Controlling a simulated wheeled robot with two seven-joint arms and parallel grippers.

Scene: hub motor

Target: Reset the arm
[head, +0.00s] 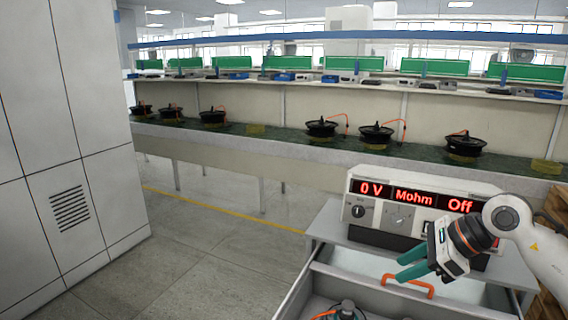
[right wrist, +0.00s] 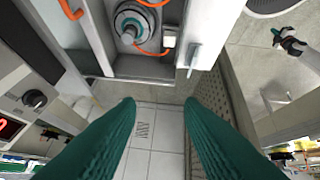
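My right gripper (head: 402,265) is open and empty, held above the open drawer in front of the tester. Its two teal fingers (right wrist: 159,112) are spread apart in the right wrist view, with nothing between them. My left gripper (right wrist: 280,38) appears small at the upper right of the right wrist view, too small to tell its state. It is not in the head view. A hub motor (right wrist: 133,24) with an orange cable lies in the drawer; its top (head: 346,309) shows at the bottom of the head view.
The tester (head: 420,208) reads 0 V, Mohm, Off. An orange handle (head: 408,285) is at the drawer. A grey cabinet (head: 75,130) stands at left. Several hub motors sit on the long bench (head: 290,140) behind. The floor (head: 190,260) between is clear.

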